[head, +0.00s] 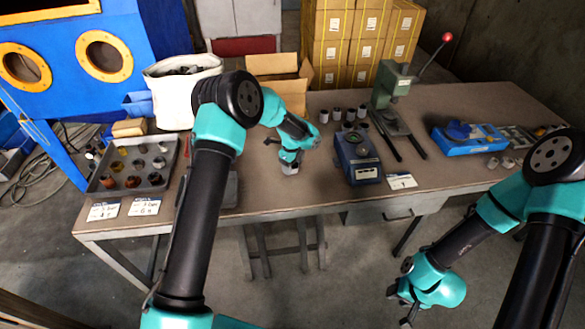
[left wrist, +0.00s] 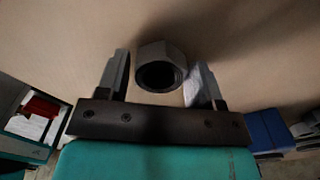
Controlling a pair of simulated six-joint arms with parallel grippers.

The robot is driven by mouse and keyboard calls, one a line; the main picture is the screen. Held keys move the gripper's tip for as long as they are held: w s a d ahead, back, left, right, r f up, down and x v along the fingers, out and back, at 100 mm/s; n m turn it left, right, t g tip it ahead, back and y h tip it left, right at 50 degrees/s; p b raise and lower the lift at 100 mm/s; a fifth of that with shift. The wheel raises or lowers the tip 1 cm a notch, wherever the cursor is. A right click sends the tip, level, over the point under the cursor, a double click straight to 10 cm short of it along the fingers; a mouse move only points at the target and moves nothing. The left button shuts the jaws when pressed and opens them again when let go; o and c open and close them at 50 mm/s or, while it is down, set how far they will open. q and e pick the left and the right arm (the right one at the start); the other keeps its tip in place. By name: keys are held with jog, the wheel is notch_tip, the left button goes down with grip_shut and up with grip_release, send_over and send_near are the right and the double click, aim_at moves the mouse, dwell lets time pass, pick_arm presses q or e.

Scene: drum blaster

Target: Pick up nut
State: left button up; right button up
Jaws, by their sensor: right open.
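A grey metal nut with a round dark hole (left wrist: 161,75) shows in the left wrist view. It lies between the two fingers of my left gripper (left wrist: 160,82), with a narrow gap at the left finger; the right finger is very close to it. The fingers stand apart and do not look clamped on the nut. In the head view my left gripper (head: 289,168) points down at the middle of the table, and its fingertips and the nut are hard to tell apart. My right gripper (head: 403,306) is open and empty, low over the floor in front of the table.
A dark tray (head: 165,186) with several small parts stands at the table's left. A blue device (head: 358,160), several grey cylinders (head: 337,114) and a green press (head: 388,92) stand right of my left gripper. A blue box (head: 470,137) lies further right.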

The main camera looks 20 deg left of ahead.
pick_arm(q)
jog(key=c, duration=0.7)
jog(key=shift+c, duration=0.2)
jog(key=shift+r, duration=0.2)
jog(key=shift+r, duration=0.55)
notch_tip(320, 180, up, 2)
jog(key=shift+r, duration=0.1)
jog(key=s+d, duration=0.1)
jog(key=s, duration=0.4)
jog(key=s+d+r, duration=0.1)
jog(key=s+d, duration=0.1)
jog(key=s, duration=0.3)
jog(key=s+d, duration=0.1)
jog(key=s, duration=0.4)
jog(key=shift+s+d+r, duration=0.15)
jog(key=shift+s+d, duration=0.05)
jog(key=shift+w, duration=0.1)
